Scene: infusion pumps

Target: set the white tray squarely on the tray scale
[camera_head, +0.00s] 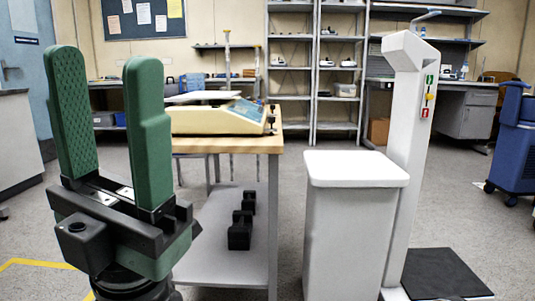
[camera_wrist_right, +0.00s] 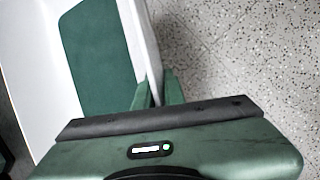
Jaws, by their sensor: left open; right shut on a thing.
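The tray scale (camera_head: 215,118) is a cream body with a pale blue sloping panel, standing on the wooden-topped table. A thin whitish plate (camera_head: 198,97) shows on top of it, partly hidden by my left gripper. My left gripper (camera_head: 108,110), with two tall green fingers pointing up, is open and empty in front of the table's left part. In the right wrist view, my right gripper (camera_wrist_right: 158,92) is shut on the wall of the white tray (camera_wrist_right: 143,40), which has a green inside. Only part of the tray shows there, and I cannot make it out in the head view.
The table (camera_head: 228,146) has a lower shelf with black weights (camera_head: 240,230). To its right stand a white bin-like box (camera_head: 350,235) and a tall white column (camera_head: 412,150) with a black floor plate (camera_head: 442,274). A blue cart (camera_head: 515,140) is at the far right.

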